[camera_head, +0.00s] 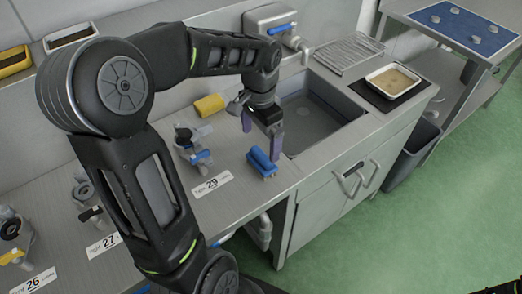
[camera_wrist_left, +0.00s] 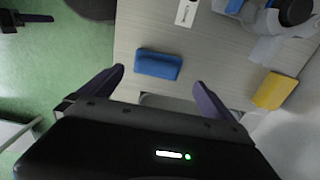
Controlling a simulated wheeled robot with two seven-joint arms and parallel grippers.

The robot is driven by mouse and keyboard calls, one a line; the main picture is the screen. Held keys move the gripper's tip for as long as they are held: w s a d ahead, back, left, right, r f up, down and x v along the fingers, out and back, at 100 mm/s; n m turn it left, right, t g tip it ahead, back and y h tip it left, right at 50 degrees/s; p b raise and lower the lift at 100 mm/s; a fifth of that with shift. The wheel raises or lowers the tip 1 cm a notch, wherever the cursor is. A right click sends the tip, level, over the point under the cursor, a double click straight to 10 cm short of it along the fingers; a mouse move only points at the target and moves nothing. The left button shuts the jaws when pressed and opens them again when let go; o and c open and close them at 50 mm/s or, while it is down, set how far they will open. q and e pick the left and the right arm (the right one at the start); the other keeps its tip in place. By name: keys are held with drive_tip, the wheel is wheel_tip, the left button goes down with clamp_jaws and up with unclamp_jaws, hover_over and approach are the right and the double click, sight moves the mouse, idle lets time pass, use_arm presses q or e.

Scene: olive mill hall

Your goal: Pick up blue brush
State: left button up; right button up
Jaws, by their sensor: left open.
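The blue brush (camera_head: 262,162) lies on the grey counter near its front edge, beside the sink and to the right of the label reading 29. It also shows in the left wrist view (camera_wrist_left: 158,65) as a blue block. My left gripper (camera_head: 262,133) is open above the counter, just behind the brush in the head view. In the left wrist view, the purple fingers of my left gripper (camera_wrist_left: 159,79) stand wide apart, with the brush between and just beyond their tips. Nothing is held between them. A dark part, apparently my right gripper, shows only partly at the picture edge.
A sink basin (camera_head: 314,118) lies right of my left gripper. A yellow block (camera_head: 209,105) and a grey valve fitting with blue parts (camera_head: 192,148) stand left of it. A white tray (camera_head: 393,80) sits on a dark mat beyond the sink. Green floor lies in front.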

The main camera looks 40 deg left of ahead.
sight(262, 154)
use_arm(q)
drive_tip(key=shift+s+d+r, duration=0.15)
drive_tip(key=shift+s+d, duration=0.1)
drive_tip(key=shift+s, duration=0.05)
drive_tip(key=shift+w+a+f, duration=0.1)
drive_tip(key=shift+f, duration=1.3)
drive_tip(key=shift+f+p, duration=0.25)
drive_tip(key=shift+p, duration=0.1)
wheel_tip(262, 154, down, 5)
drive_tip(key=shift+w+r+p, duration=0.15)
drive_tip(key=shift+p, duration=0.35)
drive_tip(key=shift+c, duration=0.2)
